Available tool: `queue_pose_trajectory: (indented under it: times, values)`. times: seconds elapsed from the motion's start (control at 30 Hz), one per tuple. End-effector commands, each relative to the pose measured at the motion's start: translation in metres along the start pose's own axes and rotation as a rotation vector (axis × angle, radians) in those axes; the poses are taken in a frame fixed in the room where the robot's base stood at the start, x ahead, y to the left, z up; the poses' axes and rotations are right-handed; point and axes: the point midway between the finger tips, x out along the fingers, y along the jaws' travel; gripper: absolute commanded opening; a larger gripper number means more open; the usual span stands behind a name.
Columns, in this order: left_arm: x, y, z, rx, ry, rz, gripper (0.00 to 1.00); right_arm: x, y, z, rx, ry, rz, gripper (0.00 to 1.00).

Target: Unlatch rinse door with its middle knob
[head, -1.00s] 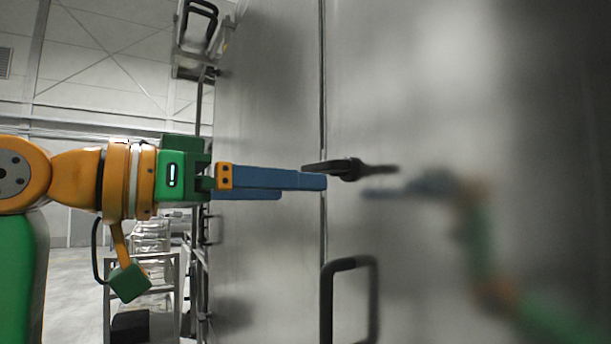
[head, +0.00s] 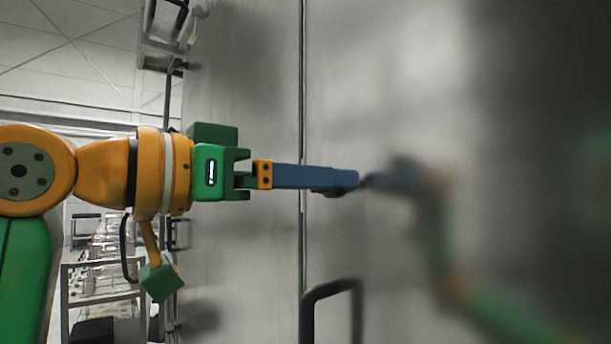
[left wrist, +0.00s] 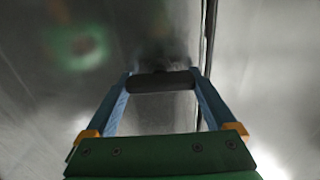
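The dark middle knob (head: 330,193) sits on the steel rinse door (head: 400,80), by the vertical seam. In the head view, the blue fingers of my left gripper (head: 345,178) reach across the seam and hide most of the knob. In the left wrist view, the knob (left wrist: 160,82) is a dark bar lying crosswise between the tips of my left gripper (left wrist: 160,76). The fingers stand wide apart, one at each end of the bar. I cannot tell whether they touch it. My right gripper is in neither view.
A dark loop handle (head: 331,288) sticks out below the knob near the seam. The steel wall fills the right side and reflects my arm. A metal frame (head: 98,295) stands at the lower left, and railings (head: 165,30) show at the upper left.

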Motion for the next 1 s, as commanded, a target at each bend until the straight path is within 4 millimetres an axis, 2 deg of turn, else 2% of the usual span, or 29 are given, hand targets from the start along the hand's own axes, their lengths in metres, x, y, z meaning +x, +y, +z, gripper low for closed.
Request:
queue_pose_trajectory:
  times: [0.03, 0.17, 0.57, 1.0]
  values:
    - [-0.0002, 0.0003, -0.0001, 0.000, 0.000, 0.001, 0.70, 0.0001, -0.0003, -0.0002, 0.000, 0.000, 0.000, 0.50]
    - [-0.0003, 0.0003, -0.0003, 0.000, 0.001, 0.001, 0.35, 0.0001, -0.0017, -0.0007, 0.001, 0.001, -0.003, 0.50]
    - [-0.0003, -0.0001, -0.0006, -0.091, 0.002, 0.001, 0.34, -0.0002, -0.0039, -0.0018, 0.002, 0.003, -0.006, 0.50]
    - [-0.0002, -0.0020, 0.0002, -0.477, 0.001, 0.001, 0.34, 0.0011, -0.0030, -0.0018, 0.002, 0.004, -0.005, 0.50]
